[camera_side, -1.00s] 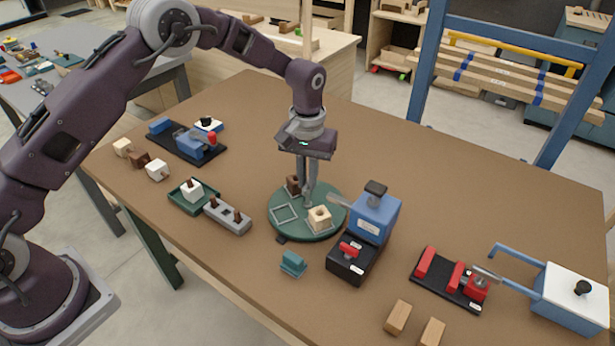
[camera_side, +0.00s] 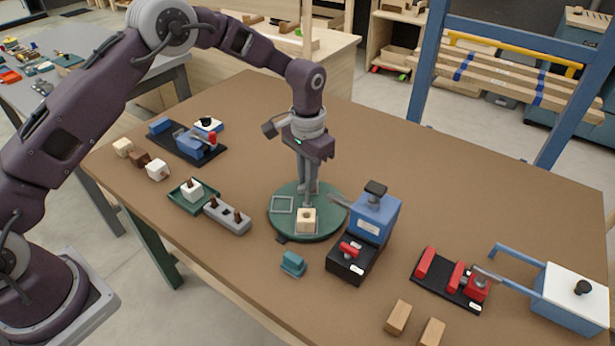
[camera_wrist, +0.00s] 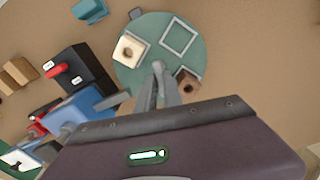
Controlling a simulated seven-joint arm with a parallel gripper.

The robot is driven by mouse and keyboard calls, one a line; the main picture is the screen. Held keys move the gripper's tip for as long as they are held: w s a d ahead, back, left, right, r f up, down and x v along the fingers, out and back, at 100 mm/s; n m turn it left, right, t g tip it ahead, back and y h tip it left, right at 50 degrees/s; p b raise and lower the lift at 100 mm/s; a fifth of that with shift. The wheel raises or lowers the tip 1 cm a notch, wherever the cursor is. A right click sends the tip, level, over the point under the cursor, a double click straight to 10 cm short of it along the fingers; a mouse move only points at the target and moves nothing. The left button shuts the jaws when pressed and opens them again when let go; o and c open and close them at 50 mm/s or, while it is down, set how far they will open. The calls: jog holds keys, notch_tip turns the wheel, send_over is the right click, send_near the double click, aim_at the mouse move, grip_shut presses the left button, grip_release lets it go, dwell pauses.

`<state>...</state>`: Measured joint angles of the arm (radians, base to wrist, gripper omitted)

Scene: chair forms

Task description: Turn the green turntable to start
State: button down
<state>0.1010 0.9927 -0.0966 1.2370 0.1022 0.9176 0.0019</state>
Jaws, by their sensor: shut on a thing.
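The green turntable (camera_side: 330,222) is a round disc on the table, in the middle of the side view. It also shows at the top of the wrist view (camera_wrist: 190,66). It bears a light wooden block with a hole (camera_side: 306,220), an empty square outline (camera_side: 283,205), and a dark brown block (camera_wrist: 187,82) that my gripper hides in the side view. My gripper (camera_side: 308,200) points down over the disc's middle and is shut on the turntable at its centre. The fingers partly hide what they grip.
A blue box on a black base with a red lever (camera_side: 372,218) stands close to the disc's right. A small teal block (camera_side: 293,263) lies in front. A grey pegged block (camera_side: 228,215) and a green tray (camera_side: 178,202) are to the left. Table behind the disc is clear.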

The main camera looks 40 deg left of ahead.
jog(key=shift+w+r+m, duration=0.1)
jog(key=shift+m, duration=3.1)
jog(key=c, duration=1.5)
grip_release()
notch_tip(320, 180, up, 7)
